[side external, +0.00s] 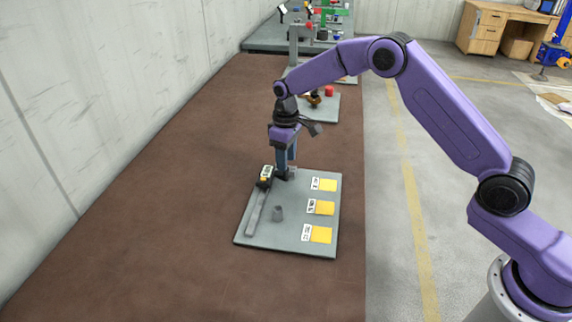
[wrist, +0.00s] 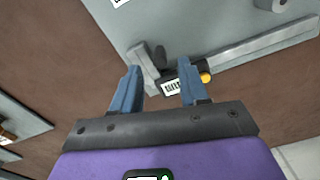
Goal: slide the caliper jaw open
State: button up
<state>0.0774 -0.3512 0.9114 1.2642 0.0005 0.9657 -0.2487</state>
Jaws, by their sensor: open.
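The caliper lies on a grey board (side external: 260,234). Its long grey beam (side external: 256,212) runs toward the near left, and it also shows in the wrist view (wrist: 262,44). The dark slider with a white display (side external: 265,175) sits at the beam's far end; the wrist view shows it (wrist: 172,86) with an orange knob. It is close to the grey fixed jaw (wrist: 143,68). My gripper (side external: 286,172) points down at this end. In the wrist view its blue fingers (wrist: 158,72) are apart, with the jaw end between them in the picture. Whether they touch it is unclear.
Yellow squares (side external: 321,235) with white labels line the board's right side. A small grey cylinder (side external: 279,213) stands right of the beam. Another board with small parts (side external: 320,108) lies farther back. The brown table (side external: 150,210) is clear at left and front.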

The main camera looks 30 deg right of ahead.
jog(key=shift+f, duration=1.45)
grip_shut()
jog(key=shift+s+a, duration=1.95)
jog(key=shift+a, duration=0.05)
grip_release()
jog(key=shift+r, duration=0.1)
